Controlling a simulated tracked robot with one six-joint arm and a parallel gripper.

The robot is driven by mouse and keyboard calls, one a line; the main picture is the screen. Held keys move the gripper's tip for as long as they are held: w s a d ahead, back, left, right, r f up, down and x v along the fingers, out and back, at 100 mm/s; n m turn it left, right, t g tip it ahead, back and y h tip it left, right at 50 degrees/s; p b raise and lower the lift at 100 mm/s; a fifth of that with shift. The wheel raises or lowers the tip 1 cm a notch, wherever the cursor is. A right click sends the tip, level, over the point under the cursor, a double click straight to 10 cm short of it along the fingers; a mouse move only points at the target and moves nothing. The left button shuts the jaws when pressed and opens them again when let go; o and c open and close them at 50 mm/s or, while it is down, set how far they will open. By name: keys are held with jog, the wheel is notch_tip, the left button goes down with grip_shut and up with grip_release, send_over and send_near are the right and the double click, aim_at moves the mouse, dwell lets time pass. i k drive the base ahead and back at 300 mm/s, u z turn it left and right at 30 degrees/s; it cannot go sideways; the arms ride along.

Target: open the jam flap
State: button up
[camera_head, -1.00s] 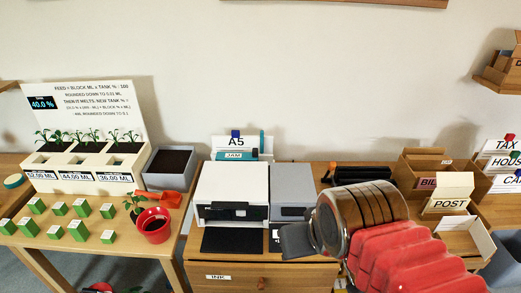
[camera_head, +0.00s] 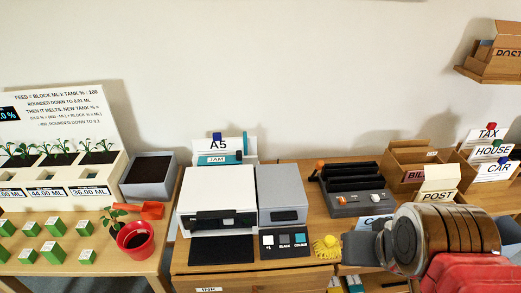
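A teal strip labelled JAM (camera_head: 217,160) shows behind the printer, below a card marked A5 (camera_head: 218,144). The white and black printer (camera_head: 215,195) stands on a wooden cabinet. I cannot make out the outline of a flap or whether one is open. A grey unit (camera_head: 282,195) adjoins the printer on the right. My gripper (camera_head: 360,248) is at the lower right, to the right of the printer and apart from it. Its dark end is seen side-on, so I cannot tell whether its fingers are open.
A black-rollered machine (camera_head: 352,190) and a POST box (camera_head: 441,188) stand right of the printer. A yellow spiky thing (camera_head: 327,246) lies close left of my gripper. Green blocks (camera_head: 54,252) and a red pot (camera_head: 135,239) are at left.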

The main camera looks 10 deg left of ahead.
aim_at(237, 158)
jog(key=z, duration=1.45)
jog(key=k, duration=0.8)
jog(key=u, duration=1.65)
jog(key=i, duration=0.35)
jog(key=u, duration=0.05)
